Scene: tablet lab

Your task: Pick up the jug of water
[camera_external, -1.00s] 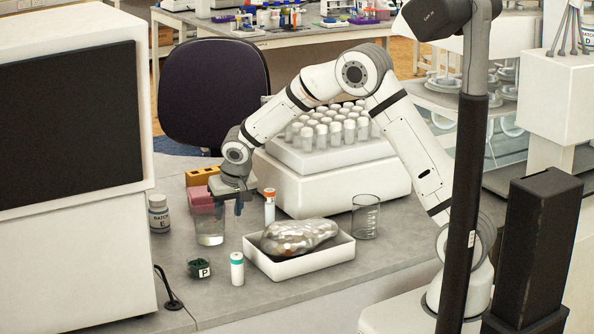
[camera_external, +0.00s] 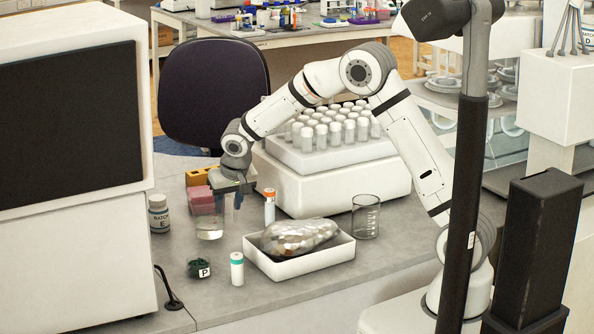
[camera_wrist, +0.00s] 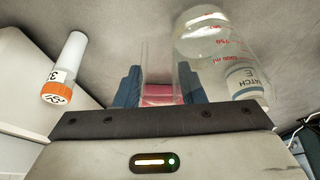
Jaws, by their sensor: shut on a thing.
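The jug of water (camera_external: 209,229) is clear, with water in its lower part. It is upright at the left of the bench. In the wrist view the jug (camera_wrist: 215,50) shows red volume marks and stands at the right finger. My gripper (camera_external: 229,202) is at the jug's right side, near its top. In the wrist view my gripper (camera_wrist: 160,90) has its blue fingers on both sides of a clear upright part, which looks like the jug's handle, and is shut on it. The jug seems slightly above the bench.
A BATCH E bottle (camera_external: 159,214) stands left of the jug, and a pink rack (camera_external: 199,197) is behind it. An orange-capped vial (camera_external: 269,209) stands close on the right. A white tray (camera_external: 300,269), a teal-capped vial (camera_external: 237,270) and an empty beaker (camera_external: 366,217) are nearby.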

